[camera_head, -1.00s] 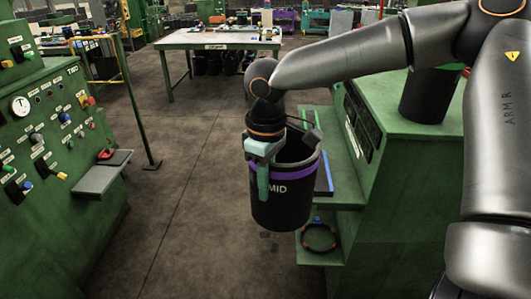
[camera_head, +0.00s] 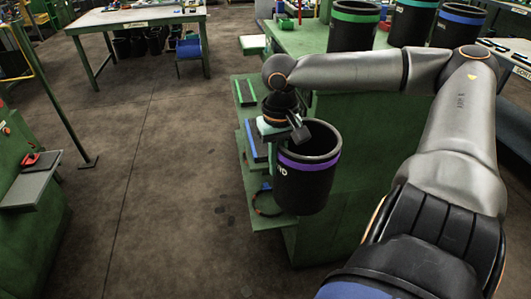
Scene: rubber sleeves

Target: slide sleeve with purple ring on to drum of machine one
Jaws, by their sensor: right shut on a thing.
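The black sleeve with the purple ring (camera_head: 307,172) hangs upright in the head view, its open end up, with part of a white label at its left edge. My right gripper (camera_head: 289,131) is shut on the sleeve's rim at the upper left and holds it clear of the floor, in front of the green cabinet. My left gripper is out of view. I see no drum that I can identify as that of machine one.
Sleeves with a green ring (camera_head: 354,27), a teal ring and a blue ring (camera_head: 457,27) stand on the green cabinet top. Green shelves (camera_head: 246,119) lie beside the held sleeve. A control panel (camera_head: 28,180) stands at left, a table (camera_head: 137,17) at back. The middle floor is clear.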

